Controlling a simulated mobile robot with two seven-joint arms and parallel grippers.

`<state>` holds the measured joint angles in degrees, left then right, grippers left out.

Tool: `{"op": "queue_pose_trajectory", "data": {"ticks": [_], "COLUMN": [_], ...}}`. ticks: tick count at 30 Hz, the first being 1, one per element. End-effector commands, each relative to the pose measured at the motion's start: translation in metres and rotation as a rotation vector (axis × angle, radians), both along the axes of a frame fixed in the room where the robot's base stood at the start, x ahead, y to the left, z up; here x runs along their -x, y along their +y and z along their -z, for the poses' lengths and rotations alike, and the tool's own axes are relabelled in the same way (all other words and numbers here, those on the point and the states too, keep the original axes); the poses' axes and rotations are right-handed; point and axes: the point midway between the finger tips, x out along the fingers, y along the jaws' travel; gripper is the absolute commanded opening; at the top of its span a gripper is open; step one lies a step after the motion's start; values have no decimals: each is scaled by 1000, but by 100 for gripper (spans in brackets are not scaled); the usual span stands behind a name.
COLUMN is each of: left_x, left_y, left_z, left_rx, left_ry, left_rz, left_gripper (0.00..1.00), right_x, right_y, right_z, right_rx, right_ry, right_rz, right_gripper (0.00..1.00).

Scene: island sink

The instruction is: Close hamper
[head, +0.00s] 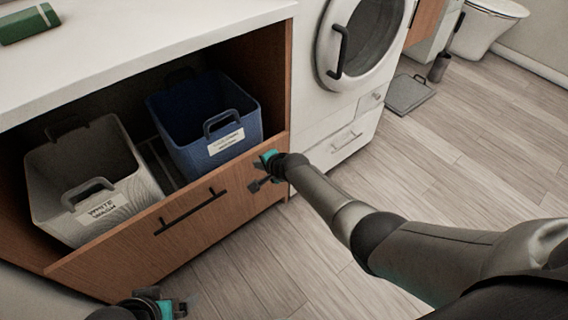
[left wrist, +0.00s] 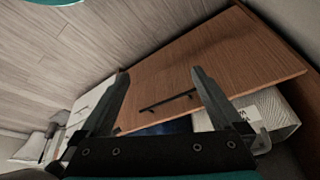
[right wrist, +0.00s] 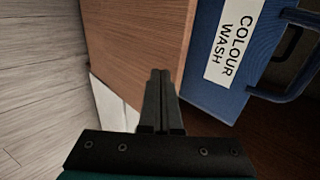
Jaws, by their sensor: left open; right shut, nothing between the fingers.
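The hamper is a pull-out wooden front (head: 140,250) with a black bar handle (head: 190,211), tilted or pulled out from the cabinet. Behind it sit a white basket (head: 84,165) labelled for white wash and a blue basket (head: 190,105), whose label reads "COLOUR WASH" in the right wrist view (right wrist: 232,45). My right gripper (head: 258,172) is shut and empty, at the front's right end near its top edge. Whether it touches is unclear. My left gripper (head: 180,308) is open and empty, low in front of the hamper; the handle (left wrist: 167,101) shows between its fingers in the left wrist view.
A white countertop (head: 130,40) with a green item (head: 28,24) lies above the hamper. A white front-loading washer (head: 335,80) stands directly right of it. A grey scale-like pad (head: 408,94) lies on the floor.

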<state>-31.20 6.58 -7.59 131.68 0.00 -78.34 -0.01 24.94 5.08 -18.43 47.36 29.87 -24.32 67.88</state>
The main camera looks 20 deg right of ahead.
Motion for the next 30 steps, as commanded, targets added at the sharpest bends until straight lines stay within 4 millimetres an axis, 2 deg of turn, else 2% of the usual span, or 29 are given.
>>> {"op": "queue_pose_trajectory", "data": {"ticks": [14, 30], "left_x": [10, 38], "left_y": [1, 9], "left_z": [56, 114], "left_rx": [-11, -28], "left_ry": [85, 156], "left_rz": [4, 8], "left_gripper": [100, 100], "right_x": [23, 47], "right_y": [-7, -16], "right_z": [-19, -41], "right_rx": [0, 2], "right_ry": [5, 7], "right_rz": [0, 0], "right_gripper": [0, 0]}}
